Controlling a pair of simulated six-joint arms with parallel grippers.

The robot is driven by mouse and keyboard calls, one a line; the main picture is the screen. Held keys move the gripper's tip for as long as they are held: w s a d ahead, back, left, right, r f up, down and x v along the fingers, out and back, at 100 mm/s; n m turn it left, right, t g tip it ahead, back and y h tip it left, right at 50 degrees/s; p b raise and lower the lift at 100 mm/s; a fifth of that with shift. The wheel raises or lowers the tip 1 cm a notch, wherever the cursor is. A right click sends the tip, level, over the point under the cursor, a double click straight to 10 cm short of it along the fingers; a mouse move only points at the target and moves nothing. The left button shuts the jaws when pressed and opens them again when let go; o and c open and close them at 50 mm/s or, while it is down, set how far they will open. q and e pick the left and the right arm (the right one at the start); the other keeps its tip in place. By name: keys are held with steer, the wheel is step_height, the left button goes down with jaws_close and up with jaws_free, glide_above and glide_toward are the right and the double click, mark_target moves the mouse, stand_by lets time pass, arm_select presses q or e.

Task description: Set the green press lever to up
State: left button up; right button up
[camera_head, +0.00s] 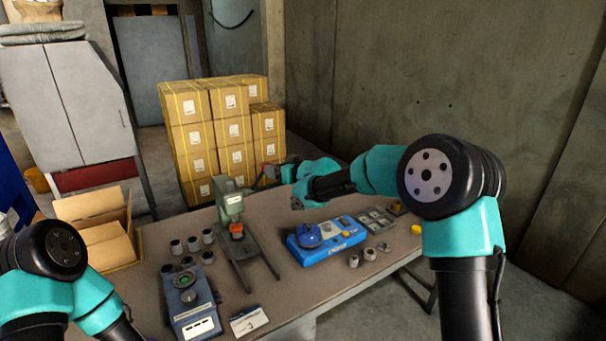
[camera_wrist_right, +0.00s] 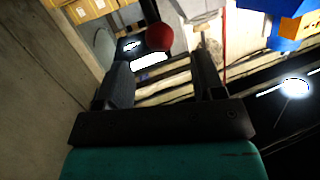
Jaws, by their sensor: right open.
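The green press (camera_head: 230,203) stands on the table in the head view, on a dark frame with an orange-red part low at its front. Its lever slants up to the right and ends in a red knob (camera_head: 270,171). My right gripper (camera_head: 277,172) is close beside the knob. In the right wrist view the round red knob (camera_wrist_right: 160,37) shows just beyond the open fingers of my right gripper (camera_wrist_right: 163,60), nearly centred between them; I cannot tell whether they touch it. My left arm shows at the lower left, but its gripper is out of view.
A blue device (camera_head: 327,240) lies right of the press, with small grey cylinders (camera_head: 354,261) in front. A grey-blue device (camera_head: 190,301) and several dark cups (camera_head: 193,243) are to the left. An open carton (camera_head: 97,222) is at the table's left; stacked boxes (camera_head: 193,136) stand behind.

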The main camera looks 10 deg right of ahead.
steer(key=v, duration=1)
steer(key=shift+s+d, duration=0.15)
steer(key=shift+s, duration=0.15)
steer(key=shift+c, duration=1.2)
steer(key=shift+w+a+f+n+y, duration=0.25)
steer(key=shift+f+n, duration=0.2)
steer(key=shift+n, duration=0.35)
steer(key=c, duration=0.3)
steer(key=f+n, duration=0.1)
steer(key=n, duration=0.1)
steer(key=a+f+n+t+y, duration=0.1)
steer(key=n, duration=0.1)
steer(key=w+a+f+n+y, duration=0.1)
steer(key=n, duration=0.1)
steer(key=shift+f+n+t, duration=0.3)
steer(key=shift+f+n, duration=0.1)
jaws_close()
step_height(320, 180, down, 8)
steer(key=s+d+n+t+y, duration=0.1)
steer(key=n+t, duration=0.4)
steer(key=n, duration=0.6)
steer(key=shift+s+d+r+n+t, duration=0.15)
steer(key=shift+r+n+t, duration=0.05)
steer(key=shift+n+t, duration=0.2)
